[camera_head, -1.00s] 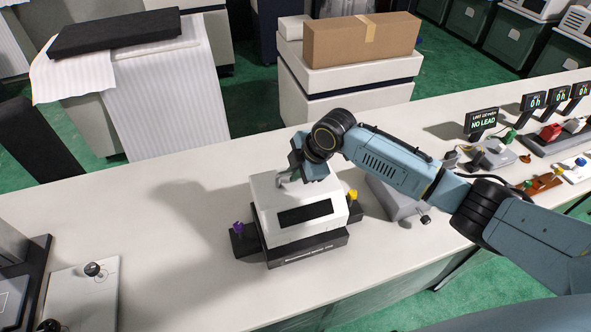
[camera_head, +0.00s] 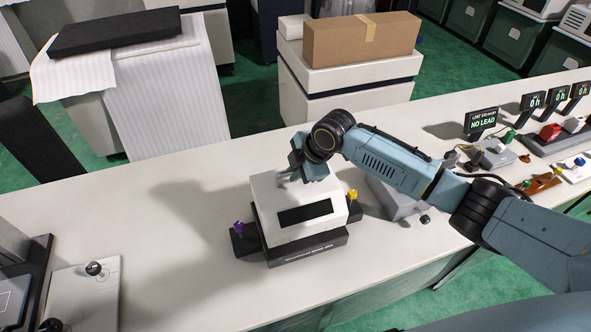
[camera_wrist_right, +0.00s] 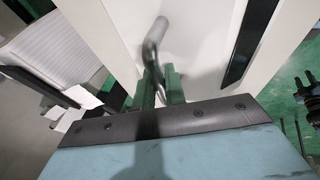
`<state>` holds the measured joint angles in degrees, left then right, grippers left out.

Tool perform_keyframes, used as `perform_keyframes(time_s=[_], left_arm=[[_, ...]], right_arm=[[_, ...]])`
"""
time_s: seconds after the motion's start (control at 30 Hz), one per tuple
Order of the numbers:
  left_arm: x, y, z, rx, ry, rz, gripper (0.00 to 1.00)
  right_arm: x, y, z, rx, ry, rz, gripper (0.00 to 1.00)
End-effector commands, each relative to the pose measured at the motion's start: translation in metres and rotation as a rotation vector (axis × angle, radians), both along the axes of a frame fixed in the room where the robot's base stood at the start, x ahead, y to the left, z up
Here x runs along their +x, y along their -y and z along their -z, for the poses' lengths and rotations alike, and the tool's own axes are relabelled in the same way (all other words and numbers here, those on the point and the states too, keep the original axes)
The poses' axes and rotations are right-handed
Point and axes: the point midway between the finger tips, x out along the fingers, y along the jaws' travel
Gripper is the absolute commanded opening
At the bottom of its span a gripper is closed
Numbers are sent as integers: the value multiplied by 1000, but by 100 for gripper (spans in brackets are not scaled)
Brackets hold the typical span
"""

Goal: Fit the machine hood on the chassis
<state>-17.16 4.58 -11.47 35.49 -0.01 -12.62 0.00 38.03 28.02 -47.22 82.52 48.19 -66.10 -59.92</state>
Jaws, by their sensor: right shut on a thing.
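The white machine hood (camera_head: 278,192) with a dark front window sits over the dark chassis (camera_head: 306,250) on the bench. It also fills much of the right wrist view (camera_wrist_right: 195,40). A purple knob (camera_head: 238,228) stands at the chassis's left side and a yellow knob (camera_head: 352,194) at its right. My right gripper (camera_head: 288,178) is at the hood's top, shut on its metal handle (camera_wrist_right: 153,42). The fingers show green in the wrist view. Whether the hood is fully seated all around cannot be told. My left gripper is out of view.
A grey box (camera_head: 398,203) stands right of the machine, under my right arm. A sign reading NO LEAD (camera_head: 482,121) and small parts are at the bench's right. A plate with a knob (camera_head: 82,295) lies at the left. The bench between is clear.

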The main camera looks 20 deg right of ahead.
Motion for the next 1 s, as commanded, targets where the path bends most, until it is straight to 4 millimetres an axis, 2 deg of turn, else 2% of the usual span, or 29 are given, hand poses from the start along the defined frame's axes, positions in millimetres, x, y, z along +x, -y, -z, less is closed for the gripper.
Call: perform_keyframes(time_s=[0.53, 1.0], left_arm=[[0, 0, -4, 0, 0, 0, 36], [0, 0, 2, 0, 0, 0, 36]], right_arm=[[1, -1, -2, 3, -1, 0, 0], [1, -1, 8, 2, -3, 0, 0]])
